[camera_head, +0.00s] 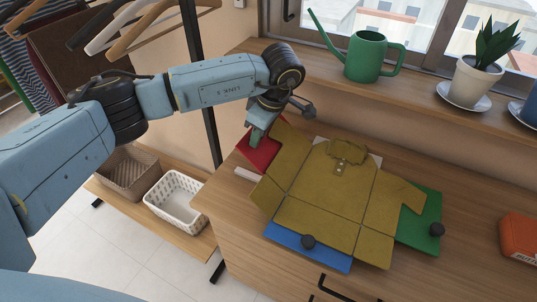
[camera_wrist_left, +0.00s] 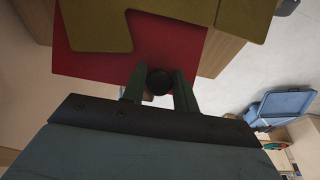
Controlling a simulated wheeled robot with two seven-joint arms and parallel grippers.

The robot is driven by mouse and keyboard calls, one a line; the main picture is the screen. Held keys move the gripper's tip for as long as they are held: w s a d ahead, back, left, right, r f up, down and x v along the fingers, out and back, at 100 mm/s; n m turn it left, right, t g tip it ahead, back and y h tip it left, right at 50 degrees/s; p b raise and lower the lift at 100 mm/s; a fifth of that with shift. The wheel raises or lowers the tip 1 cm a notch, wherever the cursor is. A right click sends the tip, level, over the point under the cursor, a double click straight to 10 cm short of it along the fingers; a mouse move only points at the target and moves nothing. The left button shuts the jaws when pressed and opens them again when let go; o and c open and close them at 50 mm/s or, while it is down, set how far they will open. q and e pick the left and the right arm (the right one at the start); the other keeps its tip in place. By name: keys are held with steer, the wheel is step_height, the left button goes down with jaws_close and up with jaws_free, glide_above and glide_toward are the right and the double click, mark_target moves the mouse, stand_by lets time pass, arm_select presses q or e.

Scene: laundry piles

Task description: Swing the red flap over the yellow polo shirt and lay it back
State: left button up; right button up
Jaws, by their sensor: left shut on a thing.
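The yellow polo shirt (camera_head: 325,185) lies spread face up on a folding board on the wooden counter, collar toward the window. The red flap (camera_head: 258,157) shows at the board's left, partly covered by the shirt's left side and sleeve. My left gripper (camera_head: 257,137) is at the red flap's outer edge. In the left wrist view, its fingers (camera_wrist_left: 159,88) are shut around a dark round knob (camera_wrist_left: 159,81) at the edge of the red flap (camera_wrist_left: 165,38). Whether the flap is lifted is hard to tell. My right gripper is out of view.
The board's blue flap (camera_head: 325,258) and green flap (camera_head: 432,215) carry dark knobs. A green watering can (camera_head: 367,57) and potted plant (camera_head: 475,82) stand on the sill behind. An orange box (camera_head: 521,237) sits at right. Baskets (camera_head: 176,200) stand lower left.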

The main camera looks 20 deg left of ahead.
arm_select(q)
steer(key=d, duration=0.1)
steer(key=d+r, duration=0.1)
steer(key=d+p, duration=0.1)
steer(key=shift+s+r+y, duration=0.2)
steer(key=shift+r+y, duration=0.15)
steer(key=shift+y, duration=0.05)
steer(key=shift+d, duration=0.2)
steer(key=shift+y, duration=0.6)
steer(key=shift+s+d+r, duration=0.1)
steer(key=shift+d+r, duration=0.1)
steer(key=shift+d, duration=0.45)
steer(key=shift+s+d+r, duration=0.1)
steer(key=shift+d+r, duration=0.05)
steer(key=shift+d, duration=0.45)
steer(key=shift+s+d+r, duration=0.1)
steer(key=shift+d+r, duration=0.1)
steer(key=shift+d, duration=0.45)
steer(key=shift+s+d+y+b, duration=0.15)
steer(key=shift+d+y+b, duration=0.15)
steer(key=shift+d, duration=0.65)
steer(key=shift+s+d+y+b, duration=0.15)
steer(key=shift+d+y+b, duration=0.1)
steer(key=shift+d, duration=0.7)
